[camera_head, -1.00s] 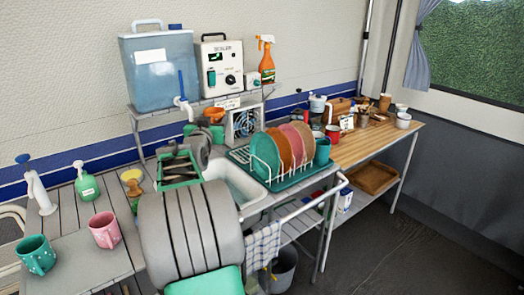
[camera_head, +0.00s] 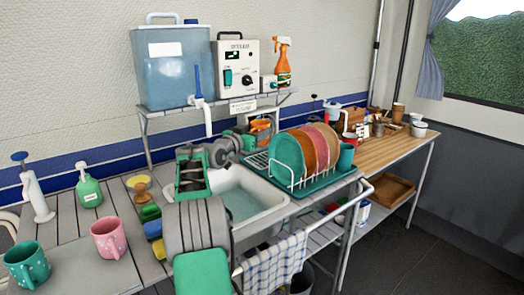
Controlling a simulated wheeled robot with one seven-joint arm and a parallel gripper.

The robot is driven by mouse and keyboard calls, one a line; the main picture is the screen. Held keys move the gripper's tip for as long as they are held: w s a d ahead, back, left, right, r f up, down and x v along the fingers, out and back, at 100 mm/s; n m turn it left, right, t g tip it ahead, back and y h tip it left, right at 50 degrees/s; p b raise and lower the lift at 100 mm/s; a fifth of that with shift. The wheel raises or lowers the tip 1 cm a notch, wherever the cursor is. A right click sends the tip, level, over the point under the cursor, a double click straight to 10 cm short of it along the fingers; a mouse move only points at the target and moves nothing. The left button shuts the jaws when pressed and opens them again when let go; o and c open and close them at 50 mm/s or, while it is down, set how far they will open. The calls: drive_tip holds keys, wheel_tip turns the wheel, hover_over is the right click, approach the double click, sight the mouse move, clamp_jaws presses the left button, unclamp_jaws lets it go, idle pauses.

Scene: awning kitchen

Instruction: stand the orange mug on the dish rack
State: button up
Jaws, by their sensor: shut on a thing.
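The orange mug (camera_head: 262,125) is at the far side of the sink, just under the shelf and left of the dish rack. My gripper (camera_head: 251,137) is shut on it, seen from behind, and the fingers and part of the mug are hard to make out. The mug looks held above the counter, apart from the rack. The dish rack (camera_head: 294,187) is a teal tray with white wires. It holds several plates in green, orange and pink standing on edge, and a teal mug (camera_head: 346,157) stands at its right end.
The sink (camera_head: 245,204) lies in front of the mug. A shelf with a blue water tank (camera_head: 172,65), a white boiler (camera_head: 236,65) and an orange spray bottle (camera_head: 283,62) stands behind. A teal mug (camera_head: 27,264) and a pink mug (camera_head: 109,238) stand at left.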

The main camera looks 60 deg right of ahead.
drive_tip(key=d+f, duration=0.5)
drive_tip(key=shift+w+f, duration=0.2)
drive_tip(key=shift+w, duration=0.15)
drive_tip(key=shift+d+f+b, duration=0.15)
drive_tip(key=shift+f+b, duration=0.25)
drive_tip(key=shift+f, duration=1.4)
drive_tip(key=shift+f, duration=0.1)
drive_tip(key=o, duration=1.1)
drive_tip(key=shift+w+a, duration=0.1)
drive_tip(key=shift+a, duration=0.1)
drive_tip(key=a, duration=1.1)
drive_tip(key=shift+w+a, duration=0.35)
drive_tip(key=shift+w, duration=0.1)
